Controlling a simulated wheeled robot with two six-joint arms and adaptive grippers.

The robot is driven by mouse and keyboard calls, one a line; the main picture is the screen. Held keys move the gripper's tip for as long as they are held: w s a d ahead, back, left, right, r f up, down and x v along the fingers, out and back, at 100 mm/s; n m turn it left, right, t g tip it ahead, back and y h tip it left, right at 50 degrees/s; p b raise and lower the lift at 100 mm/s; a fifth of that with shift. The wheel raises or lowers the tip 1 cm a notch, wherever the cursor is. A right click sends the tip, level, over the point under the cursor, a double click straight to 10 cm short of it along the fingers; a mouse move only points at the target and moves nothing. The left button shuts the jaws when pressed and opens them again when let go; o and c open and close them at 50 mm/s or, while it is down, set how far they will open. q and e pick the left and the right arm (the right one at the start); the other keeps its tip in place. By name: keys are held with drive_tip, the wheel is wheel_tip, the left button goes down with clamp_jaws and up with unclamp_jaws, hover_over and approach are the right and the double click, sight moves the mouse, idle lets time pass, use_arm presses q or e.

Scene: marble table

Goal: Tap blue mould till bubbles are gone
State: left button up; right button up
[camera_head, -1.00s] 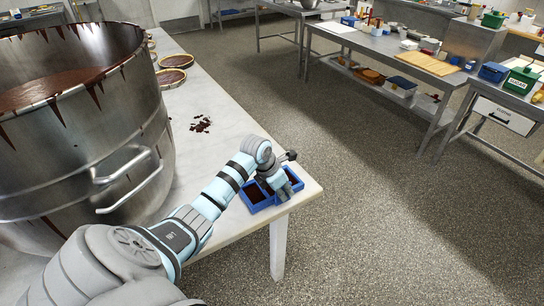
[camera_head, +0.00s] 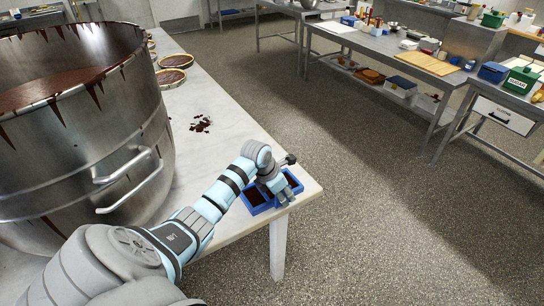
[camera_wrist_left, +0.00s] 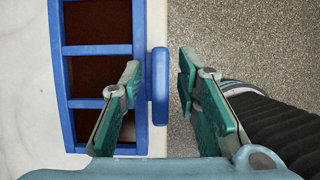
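The blue mould (camera_head: 255,208) lies at the near right corner of the marble table. Its compartments hold dark brown chocolate; part of it is hidden behind my left gripper (camera_head: 284,198). In the left wrist view, the mould (camera_wrist_left: 68,105) is on the left, with a blue tab (camera_wrist_left: 159,86) sticking out on its right side. My left gripper (camera_wrist_left: 158,82) is open there, with one finger over the mould's edge and the other beyond the tab, over the floor. The tab lies between the fingers, with a visible gap to the right finger. My right gripper is not in view.
A large steel pot (camera_head: 85,130) with chocolate stands on the table (camera_head: 225,135) at left. Chocolate crumbs (camera_head: 201,124) and round filled tins (camera_head: 171,77) lie behind. The table edge is close to the mould, with open floor to the right.

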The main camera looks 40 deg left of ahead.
use_arm(q)
drive_tip(key=v, duration=1.2)
